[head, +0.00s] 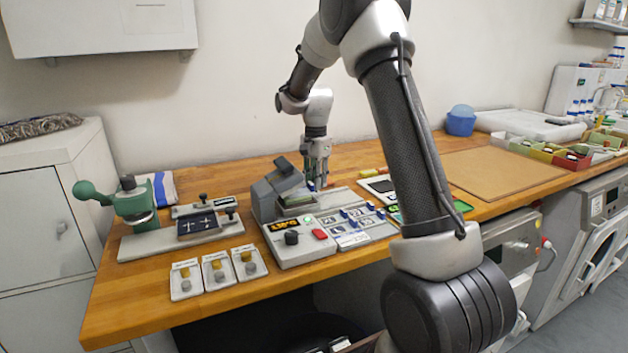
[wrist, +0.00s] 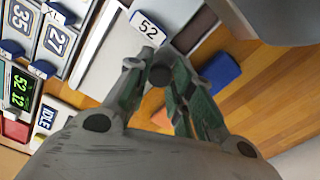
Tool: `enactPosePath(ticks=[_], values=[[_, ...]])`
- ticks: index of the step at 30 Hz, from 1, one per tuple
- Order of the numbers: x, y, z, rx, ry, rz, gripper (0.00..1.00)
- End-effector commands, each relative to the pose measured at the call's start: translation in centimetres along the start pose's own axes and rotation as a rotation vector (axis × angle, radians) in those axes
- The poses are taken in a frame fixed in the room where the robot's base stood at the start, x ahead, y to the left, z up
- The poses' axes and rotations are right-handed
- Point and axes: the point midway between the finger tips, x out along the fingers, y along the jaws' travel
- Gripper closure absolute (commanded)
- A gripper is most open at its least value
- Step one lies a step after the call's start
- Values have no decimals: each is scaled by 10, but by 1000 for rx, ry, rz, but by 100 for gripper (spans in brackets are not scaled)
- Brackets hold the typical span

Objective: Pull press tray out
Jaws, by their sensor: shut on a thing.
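The grey press (head: 272,192) stands on the wooden bench, its angled head raised. A flat light-grey tray or slide bed (head: 335,199) extends right from its base; I cannot tell where tray and bed divide. My gripper (head: 316,184) points down beside the press, over this bed. In the wrist view my gripper (wrist: 155,72) is shut on a small dark round knob (wrist: 160,77), which I take to be the press tray's handle. The fingers hide much of it. A white plate marked 52 (wrist: 148,28) lies just beyond the fingertips.
A control box with a lit display (head: 291,240) and numbered tiles (head: 352,221) sit in front of the press. A green-handled hand press (head: 132,205) stands left. A brown mat (head: 490,172) lies right. A blue block (wrist: 222,71) is near the fingers.

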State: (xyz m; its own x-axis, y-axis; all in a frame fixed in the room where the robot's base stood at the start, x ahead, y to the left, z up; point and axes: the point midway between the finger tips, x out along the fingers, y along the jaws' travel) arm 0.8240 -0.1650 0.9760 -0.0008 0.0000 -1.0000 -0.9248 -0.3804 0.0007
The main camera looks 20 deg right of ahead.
Motion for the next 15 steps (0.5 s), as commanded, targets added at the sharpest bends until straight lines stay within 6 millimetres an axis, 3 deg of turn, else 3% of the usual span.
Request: enactPosePath(ticks=[9,15], values=[[0,32,-77,7,2,-1,100],[-1,43,-104,3,2,-1,100]])
